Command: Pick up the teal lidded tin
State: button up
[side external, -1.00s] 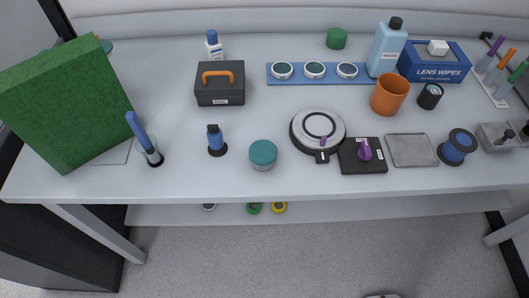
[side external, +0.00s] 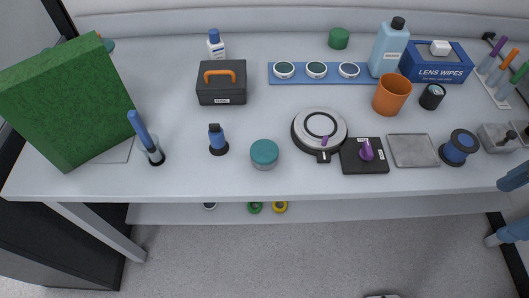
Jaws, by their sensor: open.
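The teal lidded tin (side external: 264,153) stands upright near the front edge of the white bench, a little left of the middle. It is short and round, with a teal lid on a pale grey body. Nothing touches it. My gripper's fingers cannot be made out; only blue parts, which look like my arm, show at the right edge of the picture, far from the tin.
Behind the tin is a black toolbox (side external: 222,91). The bench in front is clear.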

jog(key=w+a+f+m+t+y, duration=0.1)
jog(key=w+a+f+t+y, duration=0.2)
jog(key=a, duration=0.7)
jog(key=w+a+f+m+y, duration=0.1)
jog(key=w+a+f+m, duration=0.2)
jog(key=a, duration=0.6)
jog(key=t+y, duration=0.2)
jog(key=t, duration=0.5)
send_near(274, 160)
jog(key=x, duration=0.6)
jog(key=shift+a+f, duration=0.2)
jog(key=shift+a, duration=0.1)
jog(key=shift+r+x, duration=0.2)
jog(key=shift+x, duration=2.45)
jog(key=shift+w+d, duration=0.1)
jog(key=shift+w, duration=0.1)
jog(key=c, duration=1.1)
